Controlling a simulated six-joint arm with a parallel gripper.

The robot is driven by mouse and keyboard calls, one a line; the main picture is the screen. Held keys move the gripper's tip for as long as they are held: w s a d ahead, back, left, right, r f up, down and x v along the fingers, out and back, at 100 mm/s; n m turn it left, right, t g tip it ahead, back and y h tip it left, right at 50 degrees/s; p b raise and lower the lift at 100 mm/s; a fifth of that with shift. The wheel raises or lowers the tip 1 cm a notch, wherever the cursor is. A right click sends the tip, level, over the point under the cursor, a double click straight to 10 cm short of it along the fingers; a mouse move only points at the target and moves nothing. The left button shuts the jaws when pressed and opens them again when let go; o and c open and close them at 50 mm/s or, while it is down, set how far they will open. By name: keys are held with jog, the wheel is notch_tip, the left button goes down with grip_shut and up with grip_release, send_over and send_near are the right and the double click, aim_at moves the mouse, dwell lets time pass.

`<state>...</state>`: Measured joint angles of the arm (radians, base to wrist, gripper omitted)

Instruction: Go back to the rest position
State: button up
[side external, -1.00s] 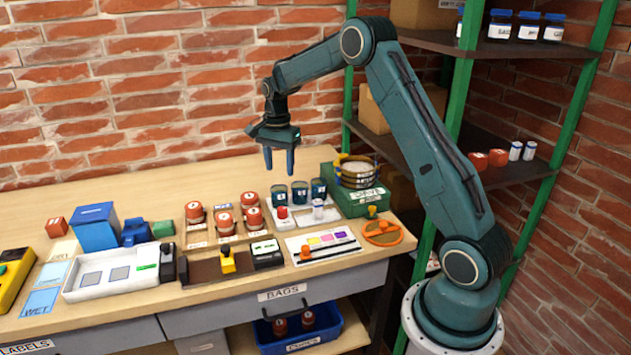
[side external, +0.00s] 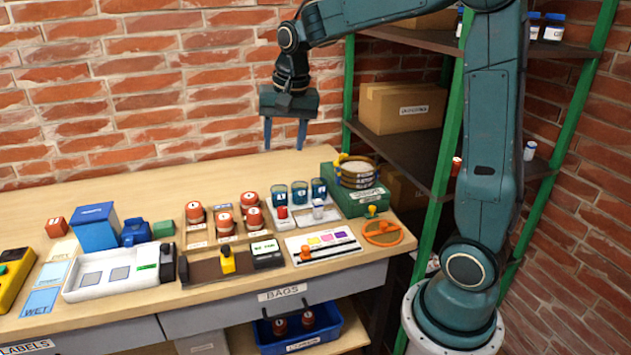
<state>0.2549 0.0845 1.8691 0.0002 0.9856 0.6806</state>
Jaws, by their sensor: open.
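My gripper (side external: 285,135) is at the upper middle of the side external view, above the back of the bench (side external: 130,190). Its two blue fingers point down, are spread apart, and have nothing between them. It hangs clear of everything on the bench. My arm rises at the right and reaches across the top of the picture, partly out of frame.
Red-capped jars (side external: 225,222), dark teal cups (side external: 299,192) and a green sieve station (side external: 357,200) stand below and in front of my gripper. A green-posted shelf with a cardboard box (side external: 403,107) is close at the right. The bench's back middle is bare.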

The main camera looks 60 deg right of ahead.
jog(key=s+a+n+t, duration=0.1)
jog(key=s+a+n, duration=0.4)
jog(key=s, duration=0.5)
jog(key=s+a+n+t, duration=0.2)
jog(key=s+a+n, duration=0.3)
jog(key=s, duration=0.6)
jog(key=shift+r+n+y, duration=0.3)
jog(key=shift+r+n, duration=0.05)
jog(key=shift+n, duration=0.05)
